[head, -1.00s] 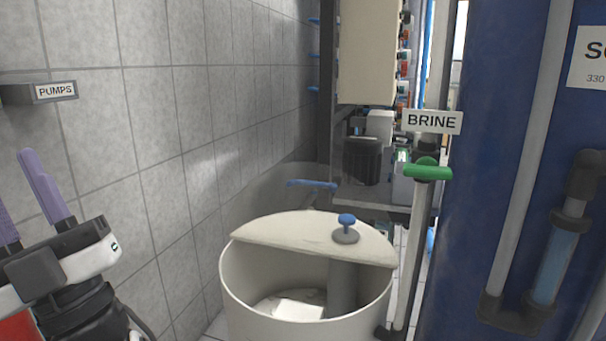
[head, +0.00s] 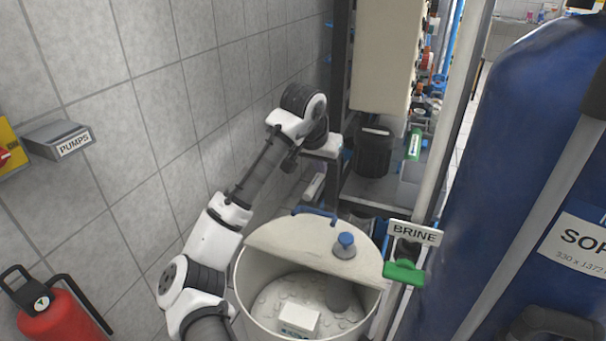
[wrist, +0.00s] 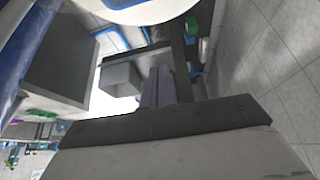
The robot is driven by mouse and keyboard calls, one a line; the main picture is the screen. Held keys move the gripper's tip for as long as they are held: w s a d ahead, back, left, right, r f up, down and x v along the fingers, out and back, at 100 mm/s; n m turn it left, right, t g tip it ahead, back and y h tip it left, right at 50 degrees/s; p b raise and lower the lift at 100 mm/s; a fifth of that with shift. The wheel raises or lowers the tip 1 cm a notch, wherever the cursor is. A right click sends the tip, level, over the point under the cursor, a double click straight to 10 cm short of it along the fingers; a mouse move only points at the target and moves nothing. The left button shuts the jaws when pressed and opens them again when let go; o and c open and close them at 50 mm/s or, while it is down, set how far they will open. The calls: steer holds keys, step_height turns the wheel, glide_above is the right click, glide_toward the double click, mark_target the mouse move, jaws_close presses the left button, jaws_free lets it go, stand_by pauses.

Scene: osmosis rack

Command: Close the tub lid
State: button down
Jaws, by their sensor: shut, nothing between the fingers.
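The cream tub (head: 262,312) stands at the bottom middle of the head view. A half-round lid section (head: 300,240) covers its back part; the front is open, showing a white block (head: 300,318) and a grey tube inside. A blue handle (head: 314,215) shows at the lid's back edge. My arm reaches along the tub's left side to beyond its back. In the wrist view my gripper (wrist: 158,72) is shut and empty, its purple fingers together. A pale curved surface (wrist: 135,10), possibly the tub, lies beyond them.
A tiled wall is close on the left, with a PUMPS sign (head: 62,140) and a red extinguisher (head: 62,318). A blue tank (head: 530,130) and the BRINE sign (head: 414,233) with a green valve handle (head: 404,272) stand right. A rack (head: 385,190) is behind.

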mark_target(314, 202)
steer(key=shift+g+y, duration=0.4)
steer(key=shift+g, duration=0.1)
steer(key=f+p, duration=0.1)
steer(key=f, duration=0.2)
steer(key=f+p, duration=0.2)
steer(key=f, duration=0.2)
steer(key=s+a+f+p, duration=0.1)
steer(key=f, duration=0.2)
steer(key=shift+s+f+p, duration=0.1)
steer(key=shift+f+p, duration=0.05)
steer(key=shift+p, duration=0.25)
steer(key=shift+s+a, duration=0.1)
steer(key=shift+a, duration=0.05)
